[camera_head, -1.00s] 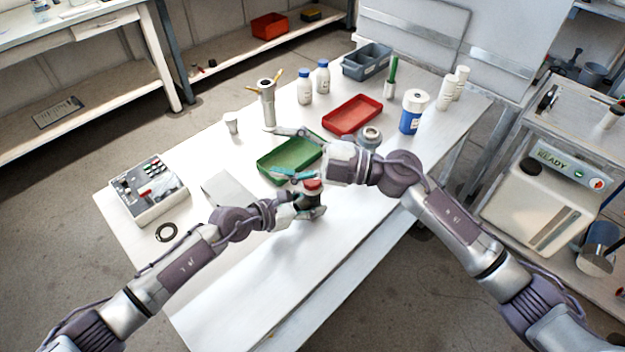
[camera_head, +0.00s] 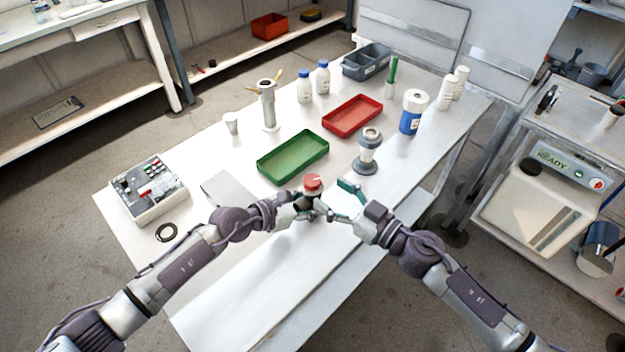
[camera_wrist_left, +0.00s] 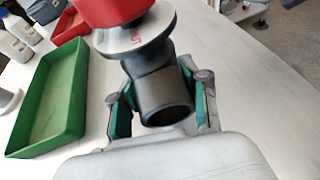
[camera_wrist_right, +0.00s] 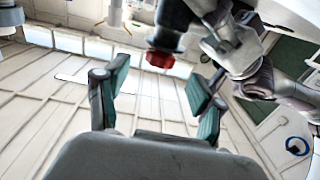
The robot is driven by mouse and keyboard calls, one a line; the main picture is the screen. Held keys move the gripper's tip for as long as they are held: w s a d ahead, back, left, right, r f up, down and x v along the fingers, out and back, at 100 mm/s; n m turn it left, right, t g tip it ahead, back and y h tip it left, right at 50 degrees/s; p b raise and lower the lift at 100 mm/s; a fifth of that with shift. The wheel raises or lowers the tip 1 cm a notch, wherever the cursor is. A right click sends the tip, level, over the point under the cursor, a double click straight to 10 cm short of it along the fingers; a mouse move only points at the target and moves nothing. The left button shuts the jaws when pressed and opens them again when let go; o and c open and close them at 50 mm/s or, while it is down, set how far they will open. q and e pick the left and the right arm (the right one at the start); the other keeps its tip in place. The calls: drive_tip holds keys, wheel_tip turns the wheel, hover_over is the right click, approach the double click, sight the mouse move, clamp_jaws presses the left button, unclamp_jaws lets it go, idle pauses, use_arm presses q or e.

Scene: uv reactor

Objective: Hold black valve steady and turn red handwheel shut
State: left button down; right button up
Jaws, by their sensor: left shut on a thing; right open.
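The black valve (camera_wrist_left: 165,95) is a dark pipe body with an open round port, in front of my left wrist camera. The red handwheel (camera_head: 313,183) sits on top of it and also shows in the left wrist view (camera_wrist_left: 112,10). My left gripper (camera_head: 300,205) is shut on the valve body, with teal pads on both sides of it. My right gripper (camera_head: 343,203) is open and empty, just right of the valve. In the right wrist view the red handwheel (camera_wrist_right: 160,59) lies beyond the open fingers, between them and not touched.
A green tray (camera_head: 293,174) lies behind the valve, and a grey flanged fitting (camera_head: 368,160) stands behind my right gripper. The table front is clear.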

sight(315, 187)
drive_tip(key=x, duration=0.6)
drive_tip(key=shift+c, duration=0.3)
drive_tip(key=c, duration=1.1)
drive_tip(key=shift+m+t+h, duration=0.3)
drive_tip(key=shift+t, duration=0.1)
drive_tip(key=m+t+h, duration=0.1)
drive_tip(key=h, duration=0.1)
drive_tip(key=m+t+h, duration=0.1)
drive_tip(key=m+h, duration=0.1)
drive_tip(key=m+t+h, duration=0.1)
drive_tip(key=t+h, duration=0.1)
drive_tip(key=shift+a+r+m, duration=0.15)
drive_tip(key=shift+a+m, duration=0.1)
drive_tip(key=shift+m, duration=0.15)
drive_tip(key=shift+d+m+h, duration=0.1)
drive_tip(key=shift+m+h, duration=0.2)
drive_tip(key=shift+h, duration=0.2)
drive_tip(key=shift+d+h, duration=0.1)
drive_tip(key=shift+h, duration=0.2)
